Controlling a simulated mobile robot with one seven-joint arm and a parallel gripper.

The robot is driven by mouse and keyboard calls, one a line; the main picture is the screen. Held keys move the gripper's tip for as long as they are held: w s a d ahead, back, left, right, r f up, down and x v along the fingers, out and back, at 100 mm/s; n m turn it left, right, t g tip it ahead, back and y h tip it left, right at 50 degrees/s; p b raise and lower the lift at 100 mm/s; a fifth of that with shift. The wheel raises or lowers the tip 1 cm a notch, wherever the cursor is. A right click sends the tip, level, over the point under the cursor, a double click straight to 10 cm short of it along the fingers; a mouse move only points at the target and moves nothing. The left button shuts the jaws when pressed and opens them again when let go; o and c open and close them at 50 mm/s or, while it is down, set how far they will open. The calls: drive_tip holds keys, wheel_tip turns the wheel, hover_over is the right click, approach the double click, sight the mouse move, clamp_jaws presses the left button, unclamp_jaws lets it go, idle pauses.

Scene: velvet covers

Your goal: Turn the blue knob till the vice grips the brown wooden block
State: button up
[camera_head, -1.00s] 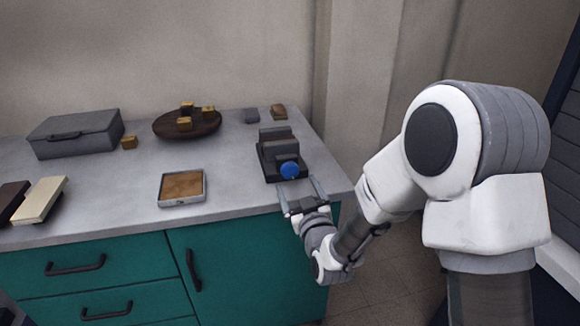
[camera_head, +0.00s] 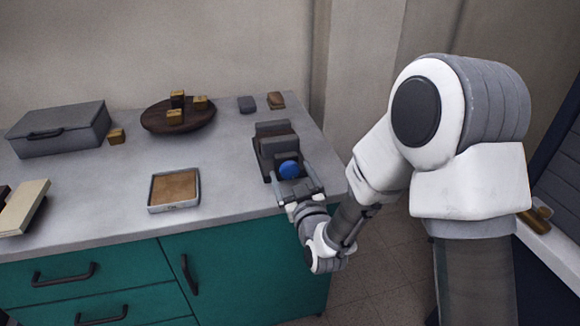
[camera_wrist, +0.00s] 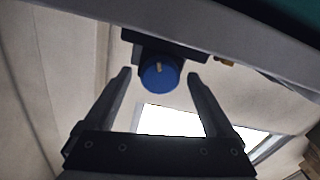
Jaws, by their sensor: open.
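The dark grey vice (camera_head: 263,158) stands near the right end of the countertop, with its blue knob (camera_head: 289,169) facing my gripper. A brownish strip (camera_head: 279,142) shows between the vice jaws; it looks like the wooden block, but I cannot tell whether the jaws touch it. My gripper (camera_head: 292,178) is open at the knob, one finger on each side. In the wrist view the blue knob (camera_wrist: 160,75) sits between the open fingertips (camera_wrist: 158,78), with a gap visible on both sides. A pale mark shows on the knob's face.
A shallow tray with a brown inside (camera_head: 150,196) lies left of the vice. Behind stand a grey block (camera_head: 247,104), a brown block (camera_head: 276,100) and a dark round dish (camera_head: 150,122) with small blocks. A grey case (camera_head: 60,130) is farther left.

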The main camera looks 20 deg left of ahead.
drive_tip(key=shift+w+a, duration=0.15)
drive_tip(key=shift+w, duration=0.05)
idle(0.3)
drive_tip(key=c, duration=1.4)
drive_tip(key=shift+o, duration=0.2)
drive_tip(key=shift+f+m+b, duration=0.2)
drive_tip(key=shift+m+b, duration=0.4)
drive_tip(key=shift+b, duration=0.4)
drive_tip(key=shift+r+m+b, duration=0.25)
drive_tip(key=shift+m+b, duration=0.25)
drive_tip(key=shift+m, duration=0.2)
drive_tip(key=o, duration=1.4)
drive_tip(key=shift+c, duration=0.2)
